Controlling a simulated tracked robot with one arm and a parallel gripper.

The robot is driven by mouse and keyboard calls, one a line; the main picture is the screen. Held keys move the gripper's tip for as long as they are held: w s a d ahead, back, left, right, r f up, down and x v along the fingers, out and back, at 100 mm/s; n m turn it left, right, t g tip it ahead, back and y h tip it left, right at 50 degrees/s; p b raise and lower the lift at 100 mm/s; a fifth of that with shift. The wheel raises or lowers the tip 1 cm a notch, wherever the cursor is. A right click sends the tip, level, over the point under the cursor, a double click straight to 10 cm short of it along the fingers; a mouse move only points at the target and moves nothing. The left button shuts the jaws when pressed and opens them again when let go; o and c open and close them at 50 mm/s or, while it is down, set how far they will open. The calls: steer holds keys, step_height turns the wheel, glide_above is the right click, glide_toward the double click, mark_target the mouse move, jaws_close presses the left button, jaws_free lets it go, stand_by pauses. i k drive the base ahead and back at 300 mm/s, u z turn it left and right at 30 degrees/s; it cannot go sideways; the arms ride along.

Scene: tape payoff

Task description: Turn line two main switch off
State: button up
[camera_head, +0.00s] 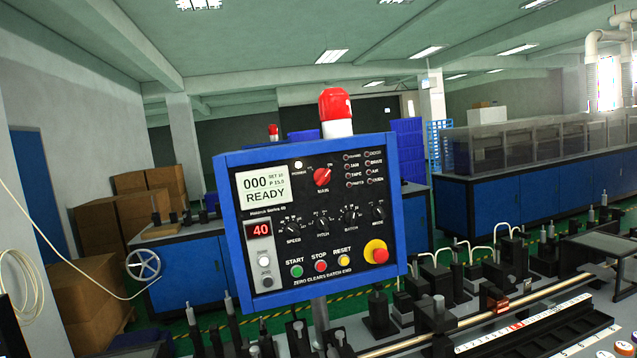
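A blue-framed control panel (330,258) on a post stands at the picture's centre, tilted slightly. Its red rotary knob marked MAIN (322,177) sits at the top middle, with small position marks around it too fine to read surely. The display (264,189) reads 000 and READY. Below are several black knobs, and green START (297,271), red STOP (321,266) and yellow RESET (344,261) buttons. A red emergency button (376,251) is at the lower right. Whether this panel is line two's cannot be told. My gripper is not in view.
A machine bed with several black fixtures and a long rail (440,328) runs in front and right of the panel. A white handwheel (143,264) and cardboard boxes (140,212) are at left. Blue cabinets with a clear cover (545,142) stand at back right.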

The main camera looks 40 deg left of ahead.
mark_target(321, 177)
steer(key=u, duration=0.05)
steer(key=i, duration=0.9)
steer(key=z, duration=0.1)
